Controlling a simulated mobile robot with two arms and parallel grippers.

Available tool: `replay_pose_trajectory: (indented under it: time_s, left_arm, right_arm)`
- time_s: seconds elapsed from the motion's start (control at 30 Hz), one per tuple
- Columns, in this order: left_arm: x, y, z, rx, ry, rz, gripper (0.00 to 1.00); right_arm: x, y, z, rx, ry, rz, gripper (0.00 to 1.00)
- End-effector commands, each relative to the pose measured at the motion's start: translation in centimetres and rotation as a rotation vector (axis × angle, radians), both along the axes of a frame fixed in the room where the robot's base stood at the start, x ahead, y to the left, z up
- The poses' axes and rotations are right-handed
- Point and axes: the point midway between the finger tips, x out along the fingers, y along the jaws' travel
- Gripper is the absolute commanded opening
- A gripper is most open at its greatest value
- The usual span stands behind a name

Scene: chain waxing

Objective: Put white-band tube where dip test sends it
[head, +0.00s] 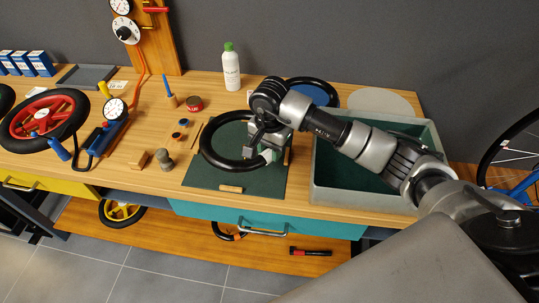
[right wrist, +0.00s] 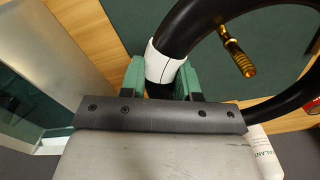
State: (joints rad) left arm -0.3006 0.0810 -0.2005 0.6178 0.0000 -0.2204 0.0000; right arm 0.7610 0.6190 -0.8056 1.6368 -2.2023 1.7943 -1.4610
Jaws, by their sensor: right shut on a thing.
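The white-band tube is a black ring (head: 205,145) over the green mat, with a brass valve (right wrist: 237,50) on its inner side. Its white band (right wrist: 165,62) is between the green fingers of my right gripper (right wrist: 162,80), which is shut on the tube there. In the head view my right gripper (head: 264,150) is at the ring's right side. I cannot tell whether the ring touches the mat. A large grey bin (head: 318,190) with a dark green inside stands right of the mat. My left gripper is not in view.
A second black ring with a blue disc (head: 305,94) lies behind my right arm. A white bottle (head: 231,70) with a green cap, a red tin (head: 194,103), a gauge pump (head: 108,125) and a red wheel (head: 42,122) stand on the bench. A teal drawer (head: 270,225) is below.

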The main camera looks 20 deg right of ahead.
Motion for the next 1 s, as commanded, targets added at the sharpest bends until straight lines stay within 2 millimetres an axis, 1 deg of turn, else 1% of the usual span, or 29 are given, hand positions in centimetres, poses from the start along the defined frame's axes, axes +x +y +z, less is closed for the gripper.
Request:
replay_pose_trajectory:
  time_s: [0.07, 0.2, 0.3, 0.67, 0.7, 0.83, 1.0]
  left_arm:
    - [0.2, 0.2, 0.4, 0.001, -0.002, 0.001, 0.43]
    - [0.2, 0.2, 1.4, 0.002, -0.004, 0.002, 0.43]
    - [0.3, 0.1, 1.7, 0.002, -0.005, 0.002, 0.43]
    - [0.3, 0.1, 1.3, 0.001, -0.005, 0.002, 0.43]
    - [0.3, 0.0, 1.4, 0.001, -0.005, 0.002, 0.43]
    - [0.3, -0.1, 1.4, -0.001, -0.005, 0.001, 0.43]
    - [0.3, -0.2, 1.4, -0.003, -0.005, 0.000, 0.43]
  right_arm:
    - [0.0, 0.2, -0.6, 0.002, 0.004, -0.001, 0.03]
    - [-0.1, 0.2, -2.6, 0.001, 0.006, -0.002, 0.03]
    - [0.0, 0.1, -3.7, 0.001, 0.003, 0.000, 0.03]
    - [0.0, 0.1, -4.3, 0.000, 0.000, 0.000, 0.03]
    - [0.0, 0.1, -4.3, 0.000, 0.000, 0.000, 0.36]
    - [0.0, 0.1, -4.2, 0.000, 0.000, 0.001, 0.56]
    - [0.0, 0.1, -4.2, 0.000, 0.000, 0.001, 0.57]
